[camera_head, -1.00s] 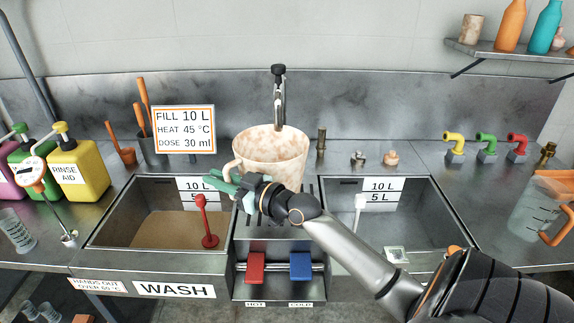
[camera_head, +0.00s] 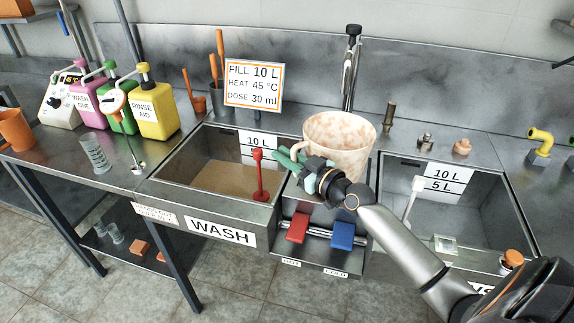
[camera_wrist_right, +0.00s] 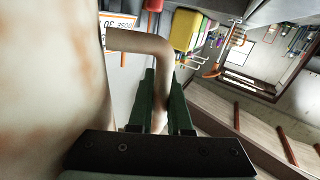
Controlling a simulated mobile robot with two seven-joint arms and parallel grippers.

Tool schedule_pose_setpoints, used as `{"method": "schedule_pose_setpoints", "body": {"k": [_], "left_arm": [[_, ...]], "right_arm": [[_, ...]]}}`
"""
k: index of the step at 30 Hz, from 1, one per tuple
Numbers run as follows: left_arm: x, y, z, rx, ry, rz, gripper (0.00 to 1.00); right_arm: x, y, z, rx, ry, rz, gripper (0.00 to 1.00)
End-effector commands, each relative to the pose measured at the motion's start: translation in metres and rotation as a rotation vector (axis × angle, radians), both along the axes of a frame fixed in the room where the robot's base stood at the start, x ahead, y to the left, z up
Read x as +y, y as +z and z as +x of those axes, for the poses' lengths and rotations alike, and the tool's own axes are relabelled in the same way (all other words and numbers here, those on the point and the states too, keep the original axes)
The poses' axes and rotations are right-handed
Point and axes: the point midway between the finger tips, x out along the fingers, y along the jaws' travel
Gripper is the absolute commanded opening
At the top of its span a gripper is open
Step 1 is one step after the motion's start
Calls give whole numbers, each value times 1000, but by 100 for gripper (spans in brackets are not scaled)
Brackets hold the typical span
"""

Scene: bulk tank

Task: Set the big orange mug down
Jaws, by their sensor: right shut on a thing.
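A big cream mug with orange-brown blotches (camera_head: 345,150) is held upright in front of the tap, above the strip between the two basins. My right gripper (camera_head: 294,160) is shut on its handle, at the mug's left side. In the right wrist view the mug's wall (camera_wrist_right: 50,80) fills the left, and the handle passes between the green fingers (camera_wrist_right: 166,105). The mug's underside is hidden, so I cannot tell if it touches anything. A plain orange mug (camera_head: 14,130) stands at the far left on the counter. My left gripper is not in view.
The wash basin (camera_head: 170,168) lies left of the held mug and a second basin (camera_head: 490,215) lies right. A red lever (camera_head: 259,175) stands near the gripper. A sign (camera_head: 253,84), dispenser bottles (camera_head: 155,108) and a clear beaker (camera_head: 95,153) occupy the left counter.

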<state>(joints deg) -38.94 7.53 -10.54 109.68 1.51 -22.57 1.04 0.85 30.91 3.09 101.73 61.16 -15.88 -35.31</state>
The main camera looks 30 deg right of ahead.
Motion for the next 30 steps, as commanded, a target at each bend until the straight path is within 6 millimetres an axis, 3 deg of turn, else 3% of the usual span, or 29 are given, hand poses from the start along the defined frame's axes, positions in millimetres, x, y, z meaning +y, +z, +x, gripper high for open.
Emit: {"method": "schedule_pose_setpoints", "body": {"k": [3,16,17,24,30], "left_arm": [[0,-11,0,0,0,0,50],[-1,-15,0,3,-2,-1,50],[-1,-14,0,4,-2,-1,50],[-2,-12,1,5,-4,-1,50],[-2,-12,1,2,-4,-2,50]], "right_arm": [[0,-19,0,-1,0,-1,0],[0,-25,0,-3,0,-4,0],[0,-26,0,0,0,-1,18],[0,-25,0,0,0,0,45],[0,-25,0,0,0,0,47]]}}
